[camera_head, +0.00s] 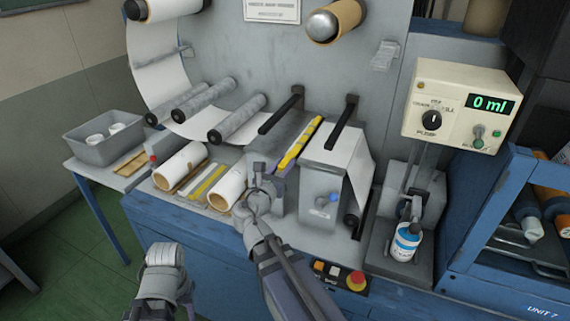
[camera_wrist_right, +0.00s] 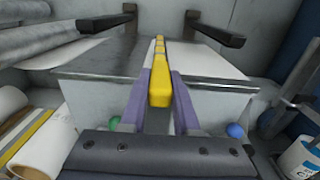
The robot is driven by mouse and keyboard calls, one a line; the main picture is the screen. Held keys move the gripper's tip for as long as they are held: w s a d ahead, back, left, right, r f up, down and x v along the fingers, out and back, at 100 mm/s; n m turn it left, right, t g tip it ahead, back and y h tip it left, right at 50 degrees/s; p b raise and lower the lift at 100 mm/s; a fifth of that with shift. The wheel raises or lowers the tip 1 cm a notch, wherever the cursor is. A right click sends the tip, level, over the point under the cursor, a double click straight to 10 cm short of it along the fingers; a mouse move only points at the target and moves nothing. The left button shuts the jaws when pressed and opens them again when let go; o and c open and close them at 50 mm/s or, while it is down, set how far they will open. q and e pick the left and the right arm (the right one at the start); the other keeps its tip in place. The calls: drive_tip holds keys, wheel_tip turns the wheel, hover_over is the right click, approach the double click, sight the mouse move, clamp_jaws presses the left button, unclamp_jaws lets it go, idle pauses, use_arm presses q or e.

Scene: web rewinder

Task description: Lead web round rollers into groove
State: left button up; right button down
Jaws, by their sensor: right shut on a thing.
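The white web (camera_head: 160,62) hangs from an upper roll at the left. It runs beneath grey rollers (camera_head: 203,98) toward the metal box (camera_head: 318,185); white sheet (camera_wrist_right: 205,60) also lies on the box top in the right wrist view. A white sheet (camera_head: 357,170) hangs down the box's right side. My right gripper (camera_head: 273,172) is shut on a long yellow bar (camera_head: 300,143), at its near end (camera_wrist_right: 160,88). The bar extends over the box top; whether it touches the sheet is unclear. The groove cannot be made out. My left gripper (camera_head: 165,257) is low at the left, its jaws unclear.
Two black arms (camera_head: 342,122) overhang the box. White rolls (camera_head: 180,166) and a second yellow bar (camera_head: 207,183) lie on the left of the bench. A grey bin (camera_head: 103,135) stands farther left. A pump unit (camera_head: 460,105) and blue-labelled bottle (camera_head: 407,243) stand right.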

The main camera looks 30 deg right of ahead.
drive_tip(key=shift+f+b, duration=0.75)
drive_tip(key=shift+f, duration=0.1)
drive_tip(key=c, duration=0.6)
unclamp_jaws()
drive_tip(key=shift+s, duration=0.1)
